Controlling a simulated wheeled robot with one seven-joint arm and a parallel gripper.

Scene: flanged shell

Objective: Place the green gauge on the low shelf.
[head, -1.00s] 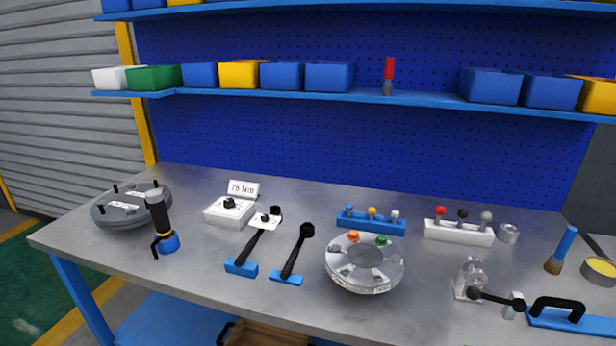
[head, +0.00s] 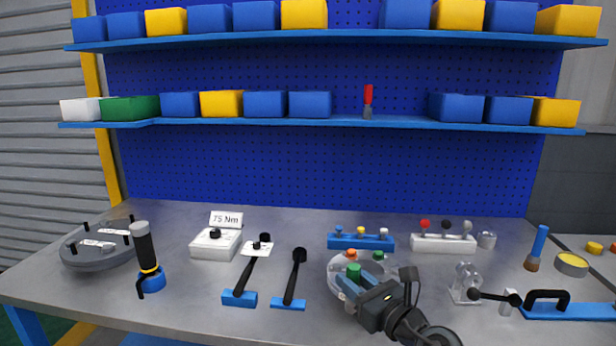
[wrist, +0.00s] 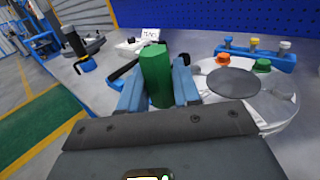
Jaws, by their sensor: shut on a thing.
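The green gauge (head: 353,271) is a small green cylinder held upright in my gripper (head: 351,284). In the wrist view the green gauge (wrist: 156,76) stands between the two blue fingers of my gripper (wrist: 158,92), which are shut on it. In the head view my gripper is in front of the round flanged shell (head: 336,266) and hides much of it. The lower blue shelf (head: 330,123) runs along the pegboard above the bench. It carries several bins and a red-handled tool (head: 368,97).
An upper shelf (head: 340,40) with bins hangs above the lower one. Bare shelf shows on both sides of the red-handled tool. On the bench (head: 200,305) stand a black-and-blue tool (head: 147,262), a blue peg rack (head: 361,242) and a white peg rack (head: 443,243).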

